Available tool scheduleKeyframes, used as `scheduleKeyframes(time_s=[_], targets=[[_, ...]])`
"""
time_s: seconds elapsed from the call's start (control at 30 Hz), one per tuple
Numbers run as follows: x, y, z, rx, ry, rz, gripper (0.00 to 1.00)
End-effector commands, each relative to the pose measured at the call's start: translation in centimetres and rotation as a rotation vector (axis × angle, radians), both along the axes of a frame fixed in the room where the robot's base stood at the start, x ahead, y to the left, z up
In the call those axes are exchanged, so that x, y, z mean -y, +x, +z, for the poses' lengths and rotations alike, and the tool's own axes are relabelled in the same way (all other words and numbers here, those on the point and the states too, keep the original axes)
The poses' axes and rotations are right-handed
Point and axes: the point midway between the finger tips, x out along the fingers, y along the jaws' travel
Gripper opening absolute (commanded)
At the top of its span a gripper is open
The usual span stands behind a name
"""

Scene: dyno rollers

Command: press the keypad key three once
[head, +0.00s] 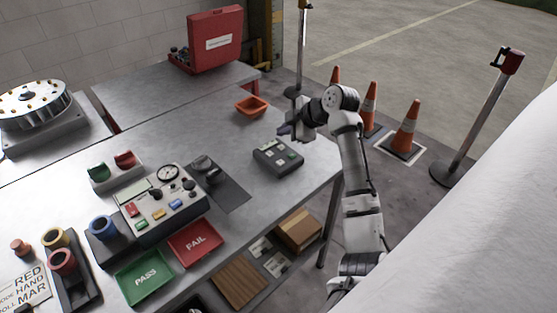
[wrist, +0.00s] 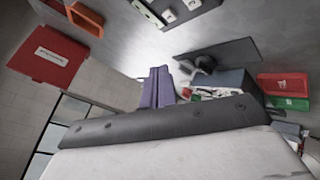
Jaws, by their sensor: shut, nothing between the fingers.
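The keypad (head: 278,160) is a dark grey box with several small keys on its top, near the right end of the metal table. The key labels are too small to read, so I cannot tell which key is three. In the wrist view, part of the keypad (wrist: 180,10) shows at the top edge, cut off by the frame. My gripper (head: 284,130) is just above and behind the keypad in the head view, apart from it. Its purple fingers (wrist: 158,84) are together and empty in the wrist view.
An orange tray (head: 251,106) lies behind the keypad. A control box (head: 165,203) with a dial and coloured buttons stands left, near green PASS (head: 145,277) and red FAIL (head: 196,242) trays. A red case (head: 213,42) is at the back. Bare table surrounds the keypad.

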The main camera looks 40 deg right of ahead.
Motion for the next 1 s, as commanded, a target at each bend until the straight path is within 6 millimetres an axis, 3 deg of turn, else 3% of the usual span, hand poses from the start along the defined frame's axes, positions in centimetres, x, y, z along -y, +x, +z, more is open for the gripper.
scheduleKeyframes(time_s=[0.43, 1.0], targets=[[0.0, 0.1, -1.2, 0.001, 0.000, -0.002, 0.00], [-0.1, 0.1, -8.5, 0.002, 0.000, -0.001, 0.00]])
